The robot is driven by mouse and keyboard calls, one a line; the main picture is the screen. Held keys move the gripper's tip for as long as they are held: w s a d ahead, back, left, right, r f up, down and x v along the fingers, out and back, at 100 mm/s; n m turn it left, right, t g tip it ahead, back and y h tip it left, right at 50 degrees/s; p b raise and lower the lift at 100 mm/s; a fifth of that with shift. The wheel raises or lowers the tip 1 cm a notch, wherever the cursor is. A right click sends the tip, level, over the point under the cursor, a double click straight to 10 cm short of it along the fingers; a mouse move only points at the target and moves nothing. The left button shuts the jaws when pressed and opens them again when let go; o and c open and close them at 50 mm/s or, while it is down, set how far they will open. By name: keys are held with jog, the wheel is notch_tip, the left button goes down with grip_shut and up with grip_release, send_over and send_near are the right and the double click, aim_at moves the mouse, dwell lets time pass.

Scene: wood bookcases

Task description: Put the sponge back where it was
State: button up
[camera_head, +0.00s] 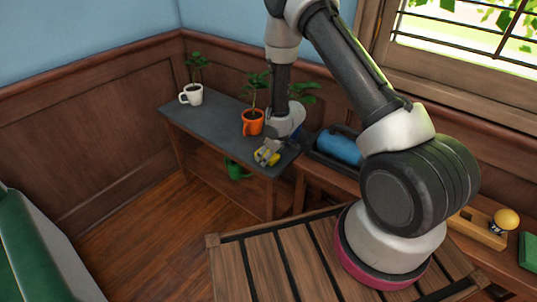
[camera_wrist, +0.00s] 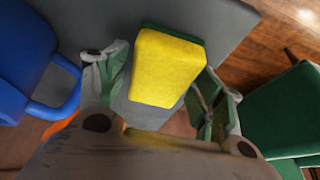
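The sponge (camera_wrist: 165,68), yellow with a green layer on its far side, lies between my two fingers in the wrist view. My gripper (camera_wrist: 163,75) appears closed against both of its sides, with the fingertips close to its edges. In the head view my gripper (camera_head: 267,152) and the yellow sponge (camera_head: 265,157) are at the near right end of the grey-topped shelf (camera_head: 215,130). The grey top shows behind the sponge in the wrist view (camera_wrist: 222,22). Whether the sponge touches that top is unclear.
An orange pot with a plant (camera_head: 253,124) stands close left of my gripper, and a white potted plant (camera_head: 192,95) farther left. A blue object with a handle (camera_wrist: 22,60) is close by in the wrist view. A green watering can (camera_head: 236,171) sits below the top.

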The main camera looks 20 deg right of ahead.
jog(key=shift+r, duration=0.1)
jog(key=s+d+r+m+h, duration=0.1)
jog(key=s+d+r, duration=0.35)
jog(key=r, duration=0.75)
jog(key=s+d+r+m+t+h, duration=0.1)
jog(key=s+d+r+m, duration=0.3)
jog(key=r, duration=0.8)
jog(key=s+d+r+n+h, duration=0.1)
jog(key=s+d+r+h, duration=0.15)
jog(key=d+r, duration=0.7)
jog(key=s+a+r+m+y, duration=0.1)
jog(key=s+r, duration=0.5)
jog(key=s, duration=0.5)
jog(key=s+a+r+m+y, duration=0.1)
jog(key=s+a+r+m, duration=0.1)
jog(key=s+r, duration=0.5)
jog(key=s, duration=0.4)
jog(key=shift+s+a, duration=0.25)
